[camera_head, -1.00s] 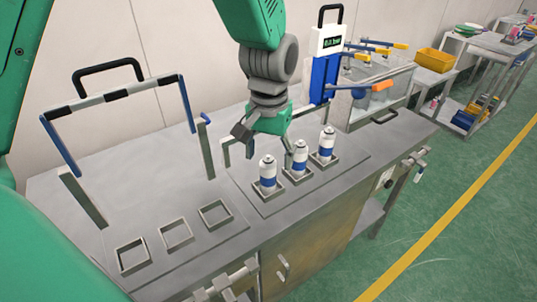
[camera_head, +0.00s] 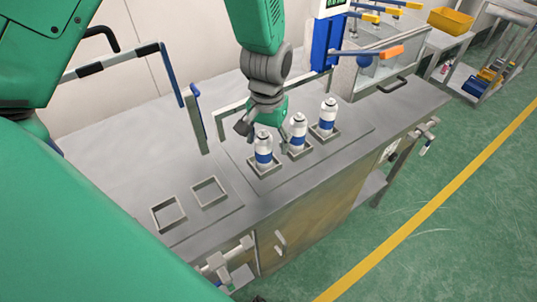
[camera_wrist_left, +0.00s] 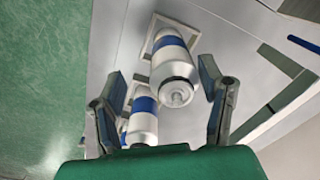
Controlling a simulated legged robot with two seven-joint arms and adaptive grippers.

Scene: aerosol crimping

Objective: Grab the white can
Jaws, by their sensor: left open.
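Three white cans with blue bands stand upright in square holders on the bench: the left can (camera_head: 263,150), the middle can (camera_head: 298,132) and the right can (camera_head: 328,117). My left gripper (camera_head: 262,125) is open, above and just behind the left can. In the left wrist view, one can (camera_wrist_left: 172,72) shows ahead between the spread fingers of that gripper (camera_wrist_left: 165,98), with no finger visibly closed on it. A second can (camera_wrist_left: 143,121) shows lower, beside the left finger, partly hidden by the gripper body. My right gripper is not in view.
Two empty square holders (camera_head: 167,226) (camera_head: 208,204) sit left on the grey bench (camera_head: 120,165). A metal frame (camera_head: 195,118) stands behind. A glass-sided box with an orange-tipped handle (camera_head: 390,51) stands at the right. The bench front edge is clear.

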